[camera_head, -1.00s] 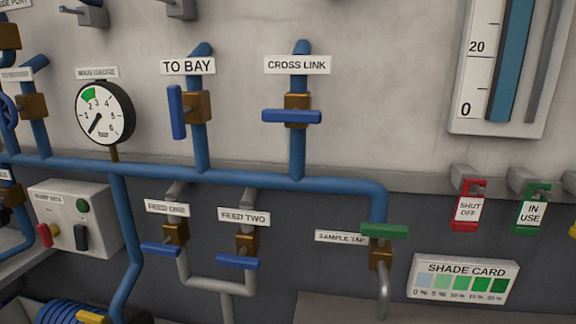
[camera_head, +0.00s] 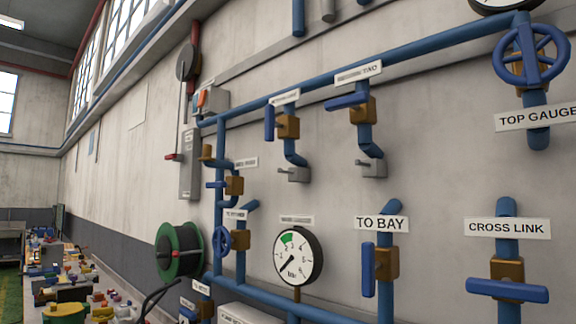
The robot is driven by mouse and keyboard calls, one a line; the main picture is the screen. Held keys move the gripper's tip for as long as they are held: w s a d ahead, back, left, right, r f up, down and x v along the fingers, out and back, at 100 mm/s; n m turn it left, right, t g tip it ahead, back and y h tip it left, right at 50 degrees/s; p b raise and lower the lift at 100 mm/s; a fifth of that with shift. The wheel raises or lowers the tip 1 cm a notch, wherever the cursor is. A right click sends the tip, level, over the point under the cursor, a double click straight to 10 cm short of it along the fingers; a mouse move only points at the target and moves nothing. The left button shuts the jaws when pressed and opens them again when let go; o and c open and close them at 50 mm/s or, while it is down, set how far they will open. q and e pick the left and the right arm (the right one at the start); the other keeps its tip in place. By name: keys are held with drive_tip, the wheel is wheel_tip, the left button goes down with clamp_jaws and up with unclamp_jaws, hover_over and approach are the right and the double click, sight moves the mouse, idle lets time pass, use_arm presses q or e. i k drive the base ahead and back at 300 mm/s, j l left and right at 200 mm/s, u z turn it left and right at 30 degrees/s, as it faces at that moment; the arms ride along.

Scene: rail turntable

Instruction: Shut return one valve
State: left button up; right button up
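Two valves with brass bodies hang from the sloping blue pipe at upper middle. The left one (camera_head: 287,127) has its blue lever (camera_head: 269,122) standing upright, roughly along its pipe; its label (camera_head: 284,97) is too small to read. The right one (camera_head: 364,110) has its blue lever (camera_head: 346,101) lying across its pipe; its label (camera_head: 358,74) seems to end in TWO. Which is return one cannot be read directly; the left one is the likely match. Neither of my grippers is in view.
The TO BAY valve (camera_head: 386,262) has an upright lever; the CROSS LINK valve (camera_head: 507,270) has a level one. A main gauge (camera_head: 298,256), a blue handwheel (camera_head: 531,54) and a green hose reel (camera_head: 180,250) share the wall. A cluttered bench (camera_head: 75,292) stands at left.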

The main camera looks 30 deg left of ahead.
sight(270, 124)
drive_tip(key=u, duration=1.25)
